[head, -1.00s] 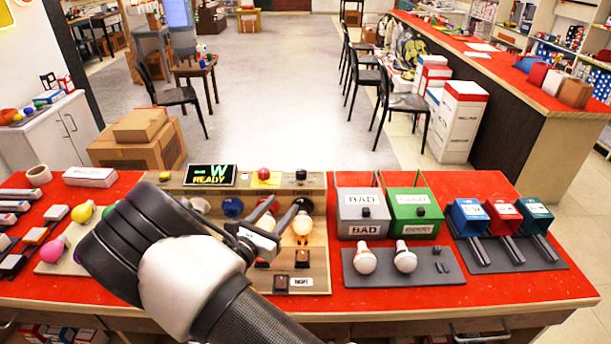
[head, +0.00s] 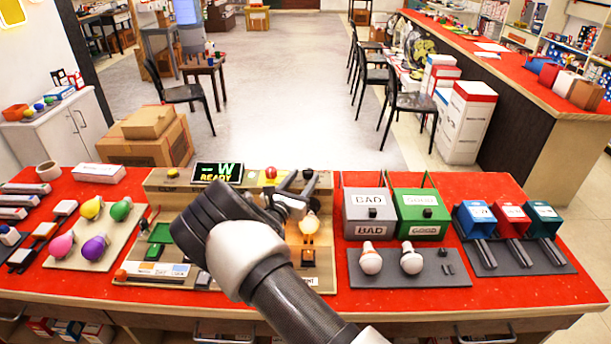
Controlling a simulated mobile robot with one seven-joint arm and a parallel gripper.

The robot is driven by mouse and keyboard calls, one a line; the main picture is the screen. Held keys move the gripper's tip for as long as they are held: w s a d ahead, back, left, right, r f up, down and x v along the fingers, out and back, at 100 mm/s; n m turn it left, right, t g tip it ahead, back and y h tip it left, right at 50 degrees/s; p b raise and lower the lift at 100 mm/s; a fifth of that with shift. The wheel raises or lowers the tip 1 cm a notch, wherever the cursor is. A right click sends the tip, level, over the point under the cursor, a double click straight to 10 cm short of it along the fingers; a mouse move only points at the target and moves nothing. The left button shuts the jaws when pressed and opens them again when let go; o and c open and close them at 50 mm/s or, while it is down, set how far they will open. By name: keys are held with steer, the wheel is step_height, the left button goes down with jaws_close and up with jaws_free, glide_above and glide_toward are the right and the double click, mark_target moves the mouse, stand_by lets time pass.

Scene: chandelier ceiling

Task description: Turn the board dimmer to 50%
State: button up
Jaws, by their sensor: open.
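The test board (head: 150,187) lies on the red bench top and has several controls. A black knob (head: 309,174) stands at its top right; I cannot read a label that marks it as the dimmer. A red button (head: 270,173) is left of it, and a display (head: 217,172) reads "-- W READY". A bulb (head: 309,224) with a warm tint stands upright on the right of the board. My gripper (head: 302,187) is open and empty, its fingers pointing to the black knob and apparently just short of it. My arm hides the middle of the board.
Coloured bulbs (head: 92,208) stand left of the board. On the right are a grey BAD box (head: 369,226), a green GOOD box (head: 425,227) and two white bulbs (head: 371,258) on a dark tray. Strips of red bench top are free along the front.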

steer(key=shift+x, duration=1.1)
steer(key=c, duration=1.1)
steer(key=shift+o, duration=0.2)
